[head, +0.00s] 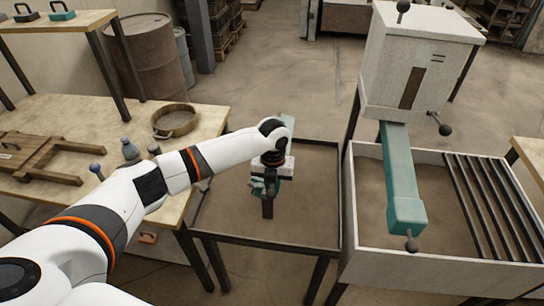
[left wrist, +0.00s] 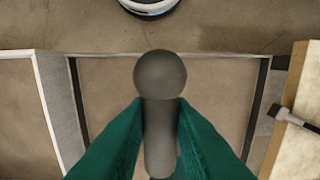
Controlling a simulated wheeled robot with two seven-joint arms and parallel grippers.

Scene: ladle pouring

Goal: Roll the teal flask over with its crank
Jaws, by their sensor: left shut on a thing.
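My left gripper (head: 267,187) is over the low middle stand in the head view. In the left wrist view its teal fingers (left wrist: 160,112) are shut on a dark grey round-ended crank handle (left wrist: 160,75). The handle also shows in the head view (head: 267,208), just in front of the fingers. My right gripper is not in view.
A white machine (head: 415,55) with a teal trough (head: 404,185) stands over a pale box (head: 420,270) at right. A wooden table (head: 85,115) at left holds a round pan (head: 175,121) and a wooden frame (head: 30,155). The middle stand's sandy top (head: 310,215) is otherwise bare.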

